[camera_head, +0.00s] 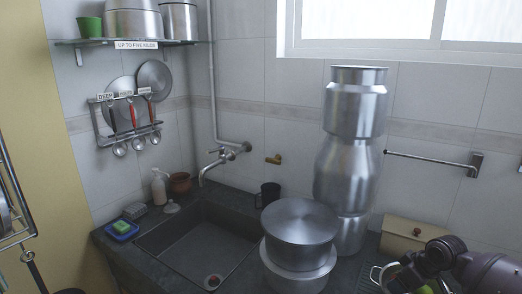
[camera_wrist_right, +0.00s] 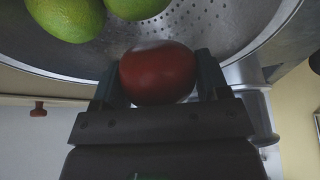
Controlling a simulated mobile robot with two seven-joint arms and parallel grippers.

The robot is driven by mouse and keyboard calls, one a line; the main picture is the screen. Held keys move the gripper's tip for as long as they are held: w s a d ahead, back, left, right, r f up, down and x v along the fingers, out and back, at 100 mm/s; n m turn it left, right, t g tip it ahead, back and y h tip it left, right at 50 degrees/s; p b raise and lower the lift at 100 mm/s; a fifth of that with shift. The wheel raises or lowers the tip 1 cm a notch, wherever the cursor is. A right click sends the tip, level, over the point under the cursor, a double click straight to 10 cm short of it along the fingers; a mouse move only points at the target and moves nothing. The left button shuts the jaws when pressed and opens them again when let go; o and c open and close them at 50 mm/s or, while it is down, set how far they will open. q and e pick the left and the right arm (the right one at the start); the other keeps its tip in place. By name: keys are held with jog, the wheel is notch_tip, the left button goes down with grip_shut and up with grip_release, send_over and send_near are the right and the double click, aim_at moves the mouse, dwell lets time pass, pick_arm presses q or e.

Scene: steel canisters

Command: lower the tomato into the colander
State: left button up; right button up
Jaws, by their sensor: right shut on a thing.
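The red tomato (camera_wrist_right: 158,72) is between the two fingers of my right gripper (camera_wrist_right: 158,80) in the right wrist view, and the gripper is shut on it. The perforated metal colander (camera_wrist_right: 215,22) lies beyond it, with green fruits (camera_wrist_right: 66,14) inside. The tomato is at the colander's near side in that view; I cannot tell whether it touches the colander. In the head view my right gripper (camera_head: 408,268) is at the lower right over the colander (camera_head: 376,276), and the tomato cannot be made out there. My left gripper is not in view.
Tall stacked steel canisters (camera_head: 346,175) and a lidded pot (camera_head: 299,225) stand left of the colander. A cream box (camera_head: 400,236) with a reddish knob is behind my gripper.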

jog(key=o, duration=1)
jog(key=shift+o, duration=0.2)
